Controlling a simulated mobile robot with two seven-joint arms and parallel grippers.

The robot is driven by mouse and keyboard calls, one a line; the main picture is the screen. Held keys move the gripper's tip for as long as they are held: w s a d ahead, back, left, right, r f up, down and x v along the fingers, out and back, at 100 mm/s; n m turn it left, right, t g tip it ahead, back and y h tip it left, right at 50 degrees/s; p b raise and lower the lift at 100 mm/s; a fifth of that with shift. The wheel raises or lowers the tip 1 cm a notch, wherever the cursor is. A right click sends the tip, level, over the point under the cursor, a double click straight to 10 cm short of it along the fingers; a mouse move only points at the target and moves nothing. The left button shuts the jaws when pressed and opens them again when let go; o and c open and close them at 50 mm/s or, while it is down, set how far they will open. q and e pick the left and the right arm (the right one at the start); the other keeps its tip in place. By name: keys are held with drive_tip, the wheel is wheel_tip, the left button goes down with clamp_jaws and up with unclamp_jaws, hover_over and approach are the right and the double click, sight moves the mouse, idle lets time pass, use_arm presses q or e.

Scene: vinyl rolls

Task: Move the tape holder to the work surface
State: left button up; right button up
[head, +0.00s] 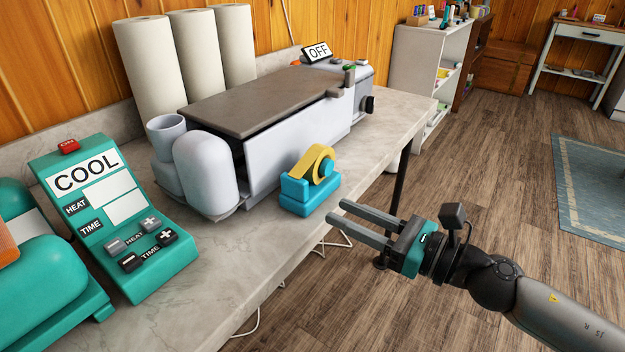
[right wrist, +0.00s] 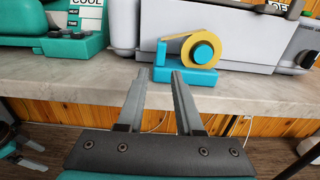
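The tape holder (head: 308,182) is blue with a yellow roll of tape. It stands upright on the marble-look counter (head: 251,261), near the front edge, before a grey-white machine with a flat brown top (head: 262,95). In the right wrist view the tape holder (right wrist: 187,60) is just beyond the fingertips. My right gripper (head: 335,213) is open and empty, its fingers pointing at the holder from off the counter's front edge, apart from it. Parts of my left gripper (right wrist: 27,153) show at the lower left of the right wrist view, its fingers apart; the head view does not show it.
A teal control box (head: 112,215) marked COOL stands on the left of the counter. Several white rolls (head: 150,70) stand behind the machine. An OFF sign (head: 317,51) sits at the machine's far end. White cables (head: 256,325) hang below the edge. The floor at right is open.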

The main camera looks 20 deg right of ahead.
sight(307, 195)
drive_tip(key=shift+x, duration=1.85)
use_arm(q)
drive_tip(key=shift+s+a+f+p, duration=0.1)
drive_tip(key=shift+s+f+p, duration=0.15)
drive_tip(key=shift+f, duration=0.25)
drive_tip(key=shift+s+f+p, duration=0.2)
drive_tip(key=shift+f, duration=0.25)
use_arm(e)
drive_tip(key=shift+x, duration=1.05)
drive_tip(key=shift+x, duration=0.8)
drive_tip(key=shift+p+x, duration=0.55)
drive_tip(key=shift+x, duration=0.9)
use_arm(q)
drive_tip(key=shift+s+a+f+g, duration=0.1)
drive_tip(key=shift+s+f+g, duration=0.1)
drive_tip(key=shift+f, duration=0.3)
drive_tip(key=shift+s+f+g, duration=0.1)
drive_tip(key=shift+s+f, duration=0.1)
drive_tip(key=shift+f, duration=0.3)
use_arm(e)
drive_tip(key=shift+w+a, duration=0.1)
drive_tip(key=shift+w, duration=0.1)
drive_tip(key=shift+c, duration=0.3)
drive_tip(key=c, duration=0.5)
use_arm(q)
drive_tip(key=shift+s, duration=0.1)
